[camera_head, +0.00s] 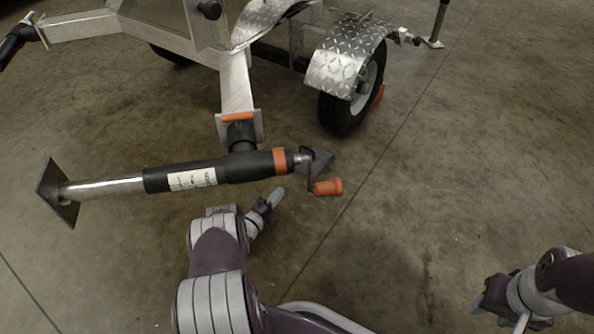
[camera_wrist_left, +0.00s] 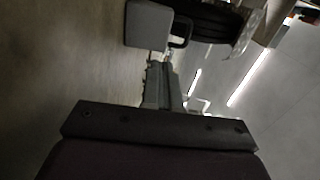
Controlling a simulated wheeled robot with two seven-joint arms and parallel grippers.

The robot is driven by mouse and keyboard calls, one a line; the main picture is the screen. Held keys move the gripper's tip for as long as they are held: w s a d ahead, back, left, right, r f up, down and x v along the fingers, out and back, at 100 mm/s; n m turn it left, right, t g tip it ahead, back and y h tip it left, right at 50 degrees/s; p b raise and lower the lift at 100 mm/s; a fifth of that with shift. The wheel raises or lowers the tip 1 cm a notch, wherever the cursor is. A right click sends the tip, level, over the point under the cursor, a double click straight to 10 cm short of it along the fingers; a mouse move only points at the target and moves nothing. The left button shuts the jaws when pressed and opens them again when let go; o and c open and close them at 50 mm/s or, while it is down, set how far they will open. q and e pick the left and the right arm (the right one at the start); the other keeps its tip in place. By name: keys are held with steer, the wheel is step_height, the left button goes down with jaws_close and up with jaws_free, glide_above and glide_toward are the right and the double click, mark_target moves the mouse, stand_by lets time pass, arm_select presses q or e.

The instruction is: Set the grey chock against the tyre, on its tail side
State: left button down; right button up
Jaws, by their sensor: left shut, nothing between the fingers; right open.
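The grey chock (camera_head: 320,160) is on the floor in the head view, partly hidden behind the end of the trailer's jack. In the left wrist view a grey block with a dark loop, which looks like the chock (camera_wrist_left: 147,26), is beyond my fingertips. The tyre (camera_head: 340,115) stands under a tread-plate fender, apart from the chock. It seems to show in the left wrist view (camera_wrist_left: 205,20). My left gripper (camera_head: 274,197) is shut and empty, short of the chock. It also shows in the left wrist view (camera_wrist_left: 160,75). My right gripper (camera_head: 487,298) is open at lower right.
The jack (camera_head: 225,170) lies across the space ahead of my left gripper, with an orange crank handle (camera_head: 328,187) at its right end. An orange piece (camera_head: 379,96) is at the tyre's right side. The floor (camera_head: 450,170) at right is clear.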

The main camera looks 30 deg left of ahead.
mark_target(304, 164)
arm_select(q)
steer(key=w+b, duration=0.2)
steer(key=w, duration=0.2)
steer(key=w+b, duration=0.3)
steer(key=w, duration=0.1)
steer(key=w+d+b, duration=0.1)
steer(key=w+b, duration=0.2)
steer(key=w, duration=0.1)
steer(key=shift+w+f, duration=0.1)
steer(key=shift+f, duration=0.1)
steer(key=shift+w+r, duration=0.2)
steer(key=shift+w, duration=0.25)
steer(key=shift+r, duration=0.1)
